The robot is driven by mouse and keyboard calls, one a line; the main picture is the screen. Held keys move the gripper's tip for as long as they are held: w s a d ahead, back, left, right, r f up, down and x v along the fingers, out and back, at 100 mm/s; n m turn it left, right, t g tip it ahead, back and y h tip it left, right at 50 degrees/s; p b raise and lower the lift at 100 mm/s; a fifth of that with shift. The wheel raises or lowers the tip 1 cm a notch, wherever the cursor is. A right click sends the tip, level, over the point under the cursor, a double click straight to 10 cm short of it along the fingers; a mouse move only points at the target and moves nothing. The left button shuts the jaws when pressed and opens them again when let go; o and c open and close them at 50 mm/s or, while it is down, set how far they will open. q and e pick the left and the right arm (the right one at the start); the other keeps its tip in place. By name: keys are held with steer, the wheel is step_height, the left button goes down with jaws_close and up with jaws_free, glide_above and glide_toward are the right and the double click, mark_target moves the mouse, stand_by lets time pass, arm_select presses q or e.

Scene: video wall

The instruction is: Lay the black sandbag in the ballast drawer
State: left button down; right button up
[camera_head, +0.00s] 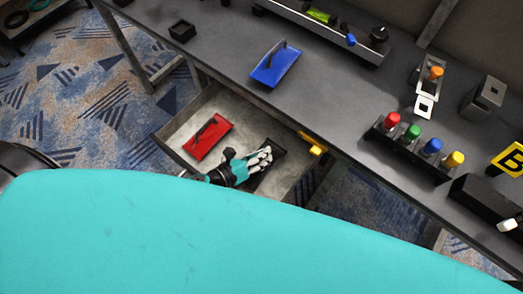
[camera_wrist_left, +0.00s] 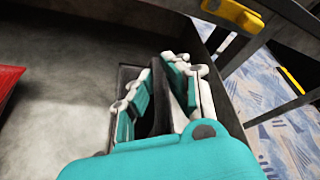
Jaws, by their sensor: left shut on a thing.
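The black sandbag (camera_head: 275,149) is in the open ballast drawer (camera_head: 186,114), near its right side. My left gripper (camera_head: 264,157) reaches into the drawer and is shut on the sandbag's strap. In the left wrist view the fingers (camera_wrist_left: 158,95) close on the dark strap, with the sandbag (camera_wrist_left: 128,74) below, by the drawer wall. I cannot tell whether the bag rests fully on the drawer floor (camera_wrist_left: 62,118). A red sandbag (camera_head: 207,137) with a dark strap lies in the drawer's left part. My right gripper is not in view.
A blue sandbag (camera_head: 276,64) lies on the dark table (camera_head: 330,105) above the drawer. A yellow latch (camera_head: 313,144) sits at the drawer's right edge. A rack with red, green, blue and yellow knobs (camera_head: 418,143) stands to the right. My turquoise body covers the lower view.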

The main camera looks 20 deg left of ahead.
arm_select(q)
steer(key=shift+w+r, duration=0.1)
steer(key=shift+r, duration=0.1)
steer(key=shift+f, duration=0.1)
steer(key=c, duration=1.4)
jaws_free()
steer(key=shift+f, duration=0.1)
steer(key=shift+o, duration=0.2)
steer(key=shift+s+a, duration=0.15)
steer(key=shift+s, duration=0.25)
steer(key=b+v, duration=0.1)
steer(key=v, duration=1)
steer(key=shift+s+a, duration=0.15)
steer(key=shift+s, duration=0.05)
